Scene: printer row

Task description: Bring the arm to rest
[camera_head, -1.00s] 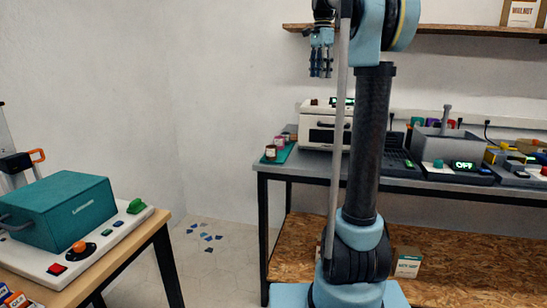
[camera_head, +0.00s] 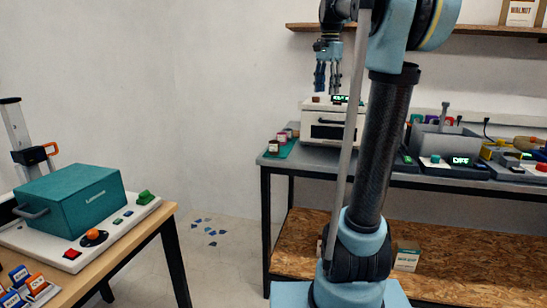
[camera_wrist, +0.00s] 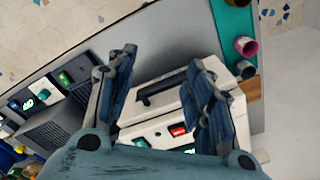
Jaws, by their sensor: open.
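My gripper (camera_head: 327,76) hangs fingers-down at the upper middle of the head view, in front of the white wall and above the white oven-like machine (camera_head: 325,133). Its fingers are apart with nothing between them. In the wrist view my gripper (camera_wrist: 165,85) shows two spread blue-padded fingers over the same white machine (camera_wrist: 162,92), which they partly cover. My arm stands raised, its dark link leaning slightly to the right.
A grey bench (camera_head: 278,163) carries the machine, a green mat (camera_head: 283,149) with small jars, and a grey tank (camera_head: 445,143). A shelf (camera_head: 470,33) runs above. At left, a table (camera_head: 160,220) holds a teal-lidded press (camera_head: 75,200). Floor between is clear apart from blue chips.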

